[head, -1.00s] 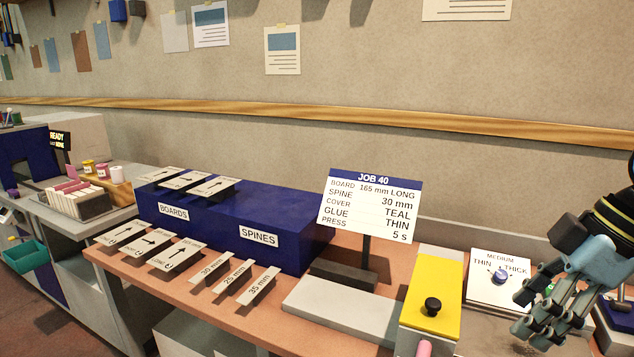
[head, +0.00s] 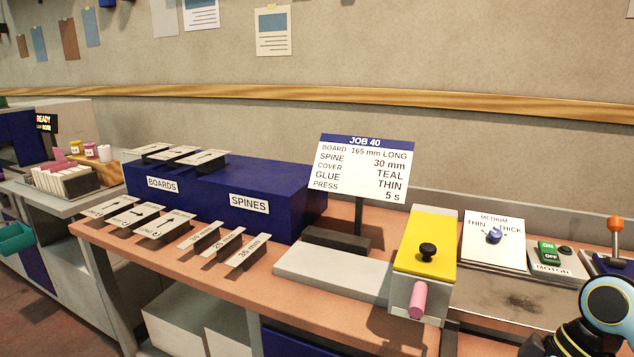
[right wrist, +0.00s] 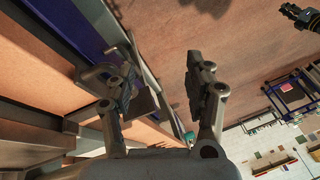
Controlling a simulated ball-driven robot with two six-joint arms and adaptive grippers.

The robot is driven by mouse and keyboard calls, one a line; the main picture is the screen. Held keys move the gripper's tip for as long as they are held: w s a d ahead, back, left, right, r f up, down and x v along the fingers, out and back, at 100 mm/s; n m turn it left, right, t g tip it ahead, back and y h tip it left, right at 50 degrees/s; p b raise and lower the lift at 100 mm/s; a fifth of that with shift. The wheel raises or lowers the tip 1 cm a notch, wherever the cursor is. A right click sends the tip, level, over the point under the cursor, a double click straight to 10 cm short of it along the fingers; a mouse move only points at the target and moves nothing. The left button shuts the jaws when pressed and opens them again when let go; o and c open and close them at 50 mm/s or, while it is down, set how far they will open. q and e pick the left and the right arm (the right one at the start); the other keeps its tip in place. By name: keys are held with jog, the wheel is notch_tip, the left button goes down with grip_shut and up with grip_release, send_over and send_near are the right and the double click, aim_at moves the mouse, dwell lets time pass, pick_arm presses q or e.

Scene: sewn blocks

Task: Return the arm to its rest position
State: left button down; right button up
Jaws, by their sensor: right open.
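The bench holds a yellow box (head: 428,236) with a black knob, a glue dial panel (head: 482,252), a motor switch (head: 548,256), an orange-knobbed lever (head: 615,228), the job sign (head: 362,168) and a blue boards-and-spines rack (head: 290,210). Brown floor (right wrist: 225,30) shows in the right wrist view.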

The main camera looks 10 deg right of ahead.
jog(key=s+d+f+m+g+h+b, duration=0.1)
jog(key=s+f+m+b, duration=0.35)
jog(key=f, duration=0.95)
jog(key=s+f+m+h+b, duration=0.15)
jog(key=s+f, duration=0.55)
jog(key=f, duration=0.7)
pick_arm(q)
notch_tip(320, 180, down, 13)
jog(key=b, duration=0.5)
jog(key=shift+s+f+b, duration=0.15)
jog(key=shift+s+b, duration=0.05)
jog(key=shift+b, duration=0.15)
pick_arm(e)
jog(key=s+f+m+t+h, duration=0.1)
jog(key=s+f+h, duration=0.2)
jog(key=s+f, duration=1.6)
jog(key=shift+s+a+f+m, duration=0.2)
jog(key=shift+s+m, duration=0.1)
jog(key=shift+s, duration=0.75)
